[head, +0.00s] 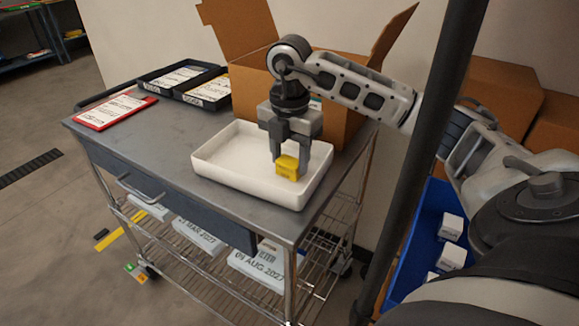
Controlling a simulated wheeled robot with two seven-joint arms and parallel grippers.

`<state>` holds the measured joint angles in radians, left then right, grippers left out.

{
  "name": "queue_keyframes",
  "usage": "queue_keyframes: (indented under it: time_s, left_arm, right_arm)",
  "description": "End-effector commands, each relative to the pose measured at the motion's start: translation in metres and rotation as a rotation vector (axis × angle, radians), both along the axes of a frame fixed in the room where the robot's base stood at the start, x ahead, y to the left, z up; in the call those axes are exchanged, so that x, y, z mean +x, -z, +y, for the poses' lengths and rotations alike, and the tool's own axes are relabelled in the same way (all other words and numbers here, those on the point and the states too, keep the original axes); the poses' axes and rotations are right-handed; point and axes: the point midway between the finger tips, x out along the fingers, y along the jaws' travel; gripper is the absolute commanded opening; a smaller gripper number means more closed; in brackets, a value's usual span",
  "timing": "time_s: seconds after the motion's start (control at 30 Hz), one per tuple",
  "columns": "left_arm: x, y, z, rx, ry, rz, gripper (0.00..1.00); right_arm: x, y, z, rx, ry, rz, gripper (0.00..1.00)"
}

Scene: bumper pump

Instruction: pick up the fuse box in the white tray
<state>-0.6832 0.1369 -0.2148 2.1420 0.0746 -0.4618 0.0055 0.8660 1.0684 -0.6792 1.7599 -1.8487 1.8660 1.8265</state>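The fuse box (287,167), a small yellow block, is at the right part of the white tray (222,179) on the cart's top. My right gripper (289,160) points down over the tray, with its fingers parted and the yellow box between their tips. No clear gap shows between fingers and box, but I cannot tell whether they press on it. I also cannot tell whether the box touches the tray floor. My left gripper is not in view.
The tray stands on a grey wheeled cart (172,150). An open cardboard box (248,84) stands close behind it. A red-edged card (115,111) and black bins (186,84) are at the back left. A blue bin (420,240) with white boxes is at the right.

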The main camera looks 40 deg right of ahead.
Motion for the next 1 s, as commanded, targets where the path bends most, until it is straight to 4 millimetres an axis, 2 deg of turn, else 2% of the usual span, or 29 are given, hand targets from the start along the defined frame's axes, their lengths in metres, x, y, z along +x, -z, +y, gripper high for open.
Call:
queue_keyframes:
  time_s: [0.03, 0.07, 0.1, 0.4, 0.57, 0.7, 0.8, 1.0]
  left_arm:
    - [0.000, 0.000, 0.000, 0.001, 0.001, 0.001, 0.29]
    - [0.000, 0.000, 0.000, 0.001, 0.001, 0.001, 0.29]
    - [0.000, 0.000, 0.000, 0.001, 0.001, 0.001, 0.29]
    - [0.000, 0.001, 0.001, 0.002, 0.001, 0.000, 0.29]
    - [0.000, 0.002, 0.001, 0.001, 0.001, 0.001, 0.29]
    - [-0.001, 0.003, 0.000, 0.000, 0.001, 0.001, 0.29]
    - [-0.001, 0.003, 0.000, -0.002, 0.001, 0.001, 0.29]
    - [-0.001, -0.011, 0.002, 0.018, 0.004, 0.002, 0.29]
  right_arm:
    - [0.000, 0.000, 0.000, 0.000, 0.000, 0.000, 0.32]
    - [0.000, 0.000, 0.000, 0.000, 0.000, 0.000, 0.24]
    - [0.000, 0.000, 0.000, 0.000, 0.000, 0.000, 0.22]
    - [0.000, -0.002, 0.000, 0.000, 0.000, -0.001, 0.22]
    - [0.001, -0.012, 0.000, 0.002, 0.000, -0.004, 0.22]
    - [0.001, -0.036, 0.001, 0.002, -0.001, -0.008, 0.22]
    - [-0.017, -0.054, 0.007, -0.003, -0.004, -0.006, 0.22]
    - [-0.051, -0.100, 0.021, -0.004, -0.001, -0.005, 0.22]
